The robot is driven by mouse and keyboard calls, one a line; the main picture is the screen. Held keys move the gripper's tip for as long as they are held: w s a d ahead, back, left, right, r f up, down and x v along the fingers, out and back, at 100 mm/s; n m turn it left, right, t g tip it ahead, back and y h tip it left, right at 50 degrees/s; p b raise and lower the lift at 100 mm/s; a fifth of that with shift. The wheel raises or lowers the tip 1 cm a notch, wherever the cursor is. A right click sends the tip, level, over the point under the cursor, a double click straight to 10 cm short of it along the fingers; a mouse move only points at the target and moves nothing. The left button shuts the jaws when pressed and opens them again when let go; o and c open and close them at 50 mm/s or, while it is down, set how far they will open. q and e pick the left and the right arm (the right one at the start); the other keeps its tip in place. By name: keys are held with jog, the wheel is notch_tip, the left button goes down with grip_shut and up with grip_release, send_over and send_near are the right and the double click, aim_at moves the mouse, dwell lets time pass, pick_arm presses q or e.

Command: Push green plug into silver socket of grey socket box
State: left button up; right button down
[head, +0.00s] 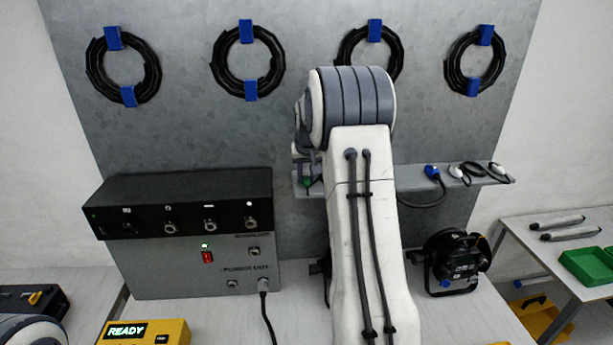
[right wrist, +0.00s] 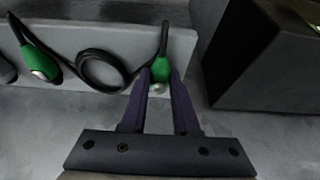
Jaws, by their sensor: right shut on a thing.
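My right gripper (head: 304,170) is largely hidden behind my own arm in the head view. In the right wrist view its two fingers (right wrist: 161,80) are shut on a green plug (right wrist: 160,68) with a silver end and a black cable. The plug also shows in the head view (head: 308,182), at the shelf's left end. I cannot tell whether it touches the shelf. The grey socket box (head: 160,270) stands to the left on the bench, with silver sockets (head: 254,251) on its front. My left gripper is out of view.
A second green plug (right wrist: 38,62) lies on the shelf (right wrist: 185,45), joined by the looped cable. A black unit (head: 180,190) sits on the socket box. A blue plug (head: 432,171) lies on the shelf's right part.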

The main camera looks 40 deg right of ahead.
aim_at(306, 175)
jog(key=shift+r+p, duration=1.8)
jog(key=shift+r, duration=0.6)
jog(key=shift+f, duration=0.1)
jog(key=shift+s+a+b, duration=0.25)
jog(key=shift+s+b, duration=0.2)
jog(key=shift+b, duration=0.15)
jog(key=s+a+f+b, duration=0.4)
jog(key=a+f+b, duration=0.8)
jog(key=b, duration=0.2)
jog(key=s+a+f+b, duration=0.4)
jog(key=a+f+b, duration=0.8)
jog(key=b, duration=0.2)
jog(key=w+d+p, duration=0.3)
jog(key=w+d, duration=0.1)
jog(key=w, duration=0.2)
jog(key=shift+w+r, duration=0.15)
jog(key=shift+w, duration=0.25)
jog(key=shift+w+d+p, duration=0.35)
jog(key=shift+w+p, duration=0.05)
jog(key=shift+p, duration=0.05)
dwell(0.7)
